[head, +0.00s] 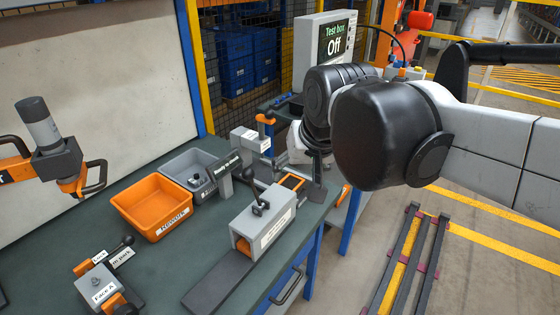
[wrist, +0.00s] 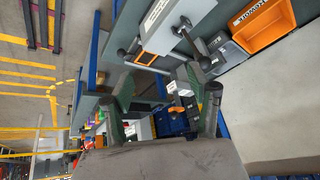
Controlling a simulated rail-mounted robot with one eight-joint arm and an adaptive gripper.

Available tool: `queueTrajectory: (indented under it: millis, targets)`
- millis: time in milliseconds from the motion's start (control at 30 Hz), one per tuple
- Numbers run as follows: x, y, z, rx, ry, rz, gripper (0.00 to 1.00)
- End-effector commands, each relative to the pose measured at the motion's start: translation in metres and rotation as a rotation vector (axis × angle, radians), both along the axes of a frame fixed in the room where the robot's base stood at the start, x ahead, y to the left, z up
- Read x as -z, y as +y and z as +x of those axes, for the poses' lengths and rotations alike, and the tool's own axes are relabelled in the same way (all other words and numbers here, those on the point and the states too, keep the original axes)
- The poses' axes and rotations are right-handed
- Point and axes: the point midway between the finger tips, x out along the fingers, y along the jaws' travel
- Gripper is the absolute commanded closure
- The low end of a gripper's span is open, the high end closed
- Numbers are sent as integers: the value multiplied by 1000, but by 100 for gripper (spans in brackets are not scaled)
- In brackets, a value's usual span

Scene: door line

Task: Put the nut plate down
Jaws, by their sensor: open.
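I cannot pick out the nut plate for certain in either view. A small flat dark piece with an orange frame (head: 291,182) lies at the bench's right edge, beside the grey block with an orange front (head: 262,226). My gripper (wrist: 158,84) is open in the wrist view, with its two green-padded fingers well apart. I see nothing clamped between them; a grey block and an orange part show beyond the gap. In the head view my gripper is mostly hidden behind my dark wrist, above the bench's right edge.
The test box (head: 325,48) reads Off. An orange-handled tool (head: 52,150) hangs at left.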

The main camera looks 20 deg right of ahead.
Motion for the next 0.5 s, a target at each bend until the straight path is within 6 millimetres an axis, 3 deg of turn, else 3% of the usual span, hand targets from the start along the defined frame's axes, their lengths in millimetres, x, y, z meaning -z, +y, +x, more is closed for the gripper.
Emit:
queueTrajectory:
  millis: [33,200,333,500]
  targets:
    - [9,-4,-17,-15,-15,-13,45]
    - [35,-14,-56,-72,-65,-60,45]
    - [50,-19,-75,-101,-91,-87,45]
    - [59,-21,-84,-118,-105,-104,45]
